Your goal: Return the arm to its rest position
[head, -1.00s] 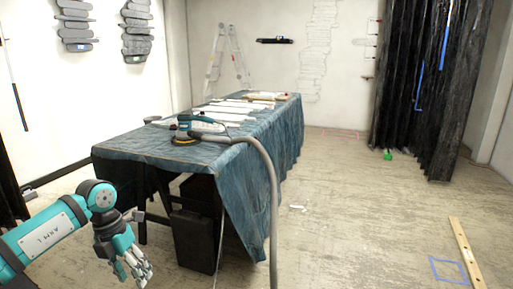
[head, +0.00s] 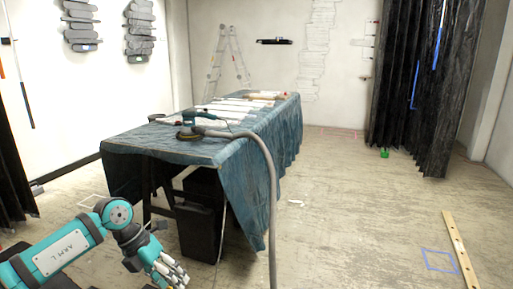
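My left arm (head: 70,252), teal and grey, comes in from the lower left in the head view. Its wrist bends down to the right, and my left gripper (head: 174,275) is low in front of the near end of the table, close to the bottom edge of the picture. The gripper's grey fingers point down and to the right. Nothing is seen in them, but whether they are open or shut is unclear. My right arm and gripper are not in view.
A table under a blue cloth (head: 245,180) stands ahead, with a sander (head: 190,133) and a grey hose (head: 268,170) hanging to the floor. A dark box (head: 200,235) is beneath.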

